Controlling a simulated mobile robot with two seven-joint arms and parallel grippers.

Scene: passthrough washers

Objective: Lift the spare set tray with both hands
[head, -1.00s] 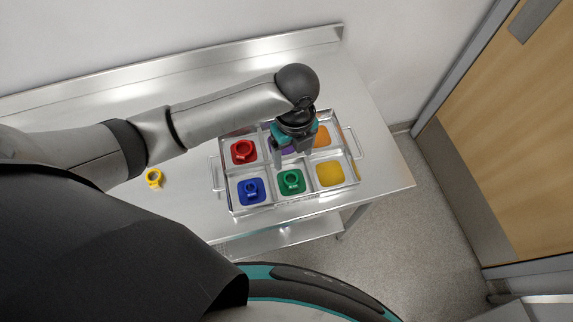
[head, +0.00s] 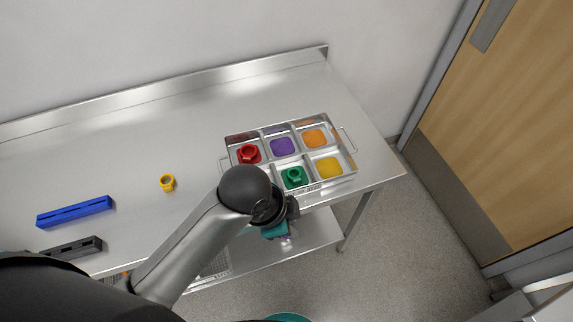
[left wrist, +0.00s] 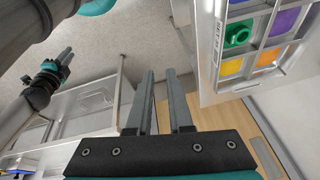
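The spare set tray (head: 341,176) is a metal tray with coloured compartments and a wire handle at each end, standing on the steel table. A red washer (head: 249,153) and a green washer (head: 294,177) sit in it. Purple, orange and yellow pads show without washers. My arm hides the front left compartment. My left gripper (head: 284,236) is in front of the table edge, apart from the tray. In the left wrist view its fingers (left wrist: 160,75) are apart and empty, with the tray (left wrist: 213,45) to their right. My right gripper (left wrist: 65,55) shows only there, its fingers too small to judge.
A yellow washer (head: 167,182) lies on the table left of the tray. A blue slotted block (head: 75,211) and a dark block (head: 77,247) lie further left. A lower shelf (head: 318,232) runs below. A wooden door (head: 500,130) stands at right. The table behind the tray is clear.

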